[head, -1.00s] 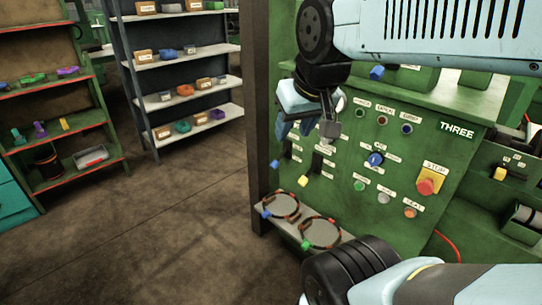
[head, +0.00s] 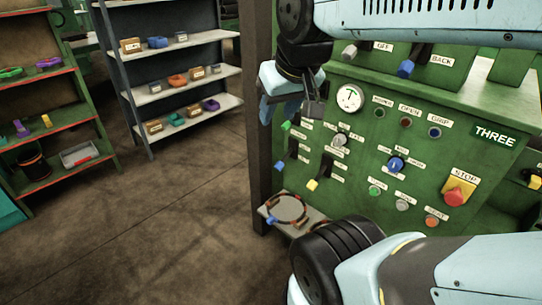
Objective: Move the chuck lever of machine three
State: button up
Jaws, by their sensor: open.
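The green panel marked THREE (head: 493,136) fills the right half of the head view. Slotted levers on its left side have a blue handle (head: 280,166), a yellow handle (head: 313,185) and a green handle (head: 286,126). On top stand a grey-tipped lever (head: 349,50) and a blue-tipped lever (head: 406,68), the latter beside a BACK label. I cannot read which one is the chuck lever. My gripper (head: 291,108) is open and empty, in front of the panel's upper left. It appears apart from the handles and hides part of the panel.
The panel also has a gauge (head: 349,98), a blue knob (head: 396,164), several small buttons and a red stop button (head: 459,192). A ledge with ringed parts (head: 289,209) is below. Shelves (head: 182,84) stand left; the floor (head: 160,215) there is clear.

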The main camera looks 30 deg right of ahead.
jog(key=shift+w+a, duration=0.1)
jog(key=shift+a, duration=0.05)
jog(key=shift+o, duration=0.4)
jog(key=shift+o, duration=0.8)
jog(key=shift+w, duration=0.1)
jog(key=shift+o, duration=0.5)
jog(key=shift+w+f, duration=0.2)
jog(key=shift+w, duration=0.1)
jog(key=w+d+f+n+g+h, duration=0.3)
jog(key=w+f+g, duration=0.1)
jog(key=w+f, duration=0.5)
jog(key=w+d+f+n+g+h, duration=0.2)
jog(key=w+f+n+g+h, duration=0.15)
jog(key=w+f, duration=0.5)
jog(key=n+t+h, duration=0.7)
jog(key=n+h, duration=0.4)
jog(key=n, duration=0.5)
send_near(282, 165)
jog(key=shift+g, duration=0.25)
jog(key=x, duration=0.3)
jog(key=w+f+x, duration=0.1)
jog(key=x, duration=0.7)
jog(key=shift+w+f, duration=0.25)
jog(key=shift+w, duration=0.15)
